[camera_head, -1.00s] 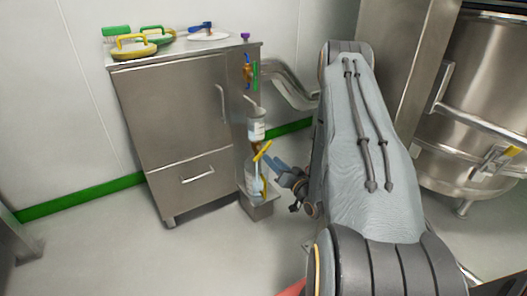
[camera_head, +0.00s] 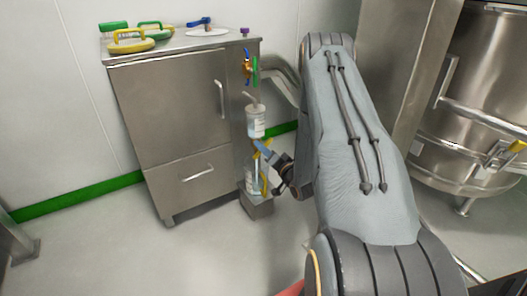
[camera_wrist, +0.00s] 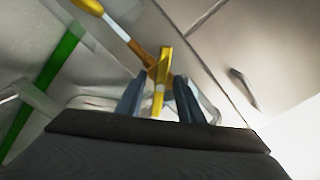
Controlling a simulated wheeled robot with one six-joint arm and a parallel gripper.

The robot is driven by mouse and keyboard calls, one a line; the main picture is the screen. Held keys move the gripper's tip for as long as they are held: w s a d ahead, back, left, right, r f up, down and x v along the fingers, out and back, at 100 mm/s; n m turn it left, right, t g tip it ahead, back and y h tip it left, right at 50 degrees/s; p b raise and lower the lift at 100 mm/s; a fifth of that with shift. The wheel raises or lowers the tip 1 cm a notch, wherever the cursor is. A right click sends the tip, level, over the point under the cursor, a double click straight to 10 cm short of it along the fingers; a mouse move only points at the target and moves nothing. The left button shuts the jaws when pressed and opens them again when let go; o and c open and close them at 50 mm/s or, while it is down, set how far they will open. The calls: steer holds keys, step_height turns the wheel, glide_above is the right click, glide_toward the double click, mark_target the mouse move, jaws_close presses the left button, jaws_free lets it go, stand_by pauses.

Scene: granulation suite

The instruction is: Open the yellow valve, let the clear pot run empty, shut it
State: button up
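The clear pot (camera_head: 256,122) hangs upright at the right side of the steel cabinet, with a white label on it. The yellow valve (camera_head: 265,143) is just below it, partly hidden by my gripper (camera_head: 260,145). In the wrist view the yellow handle of the valve (camera_wrist: 162,82) stands between the two blue-grey fingers of my gripper (camera_wrist: 158,88). The fingers are apart, with a narrow gap beside the handle. I cannot tell whether either finger touches it. The liquid level in the pot is too small to read.
A clear vessel (camera_head: 252,182) stands below the valve on a small steel ledge (camera_head: 258,207). The steel cabinet (camera_head: 175,115) is to the left, with other valves (camera_head: 250,68) above the pot. A large steel tank (camera_head: 475,100) is at right. Open floor lies in front.

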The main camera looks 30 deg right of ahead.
steer(key=shift+w, duration=0.15)
jaws_close()
steer(key=shift+d, duration=0.15)
steer(key=shift+r+n+p, duration=0.1)
steer(key=shift+n+p, duration=0.3)
steer(key=n+p, duration=0.2)
steer(key=n, duration=0.1)
steer(key=shift+n+p, duration=0.3)
steer(key=shift+p, duration=0.05)
steer(key=shift+n+p, duration=1.35)
steer(key=shift+n, duration=0.95)
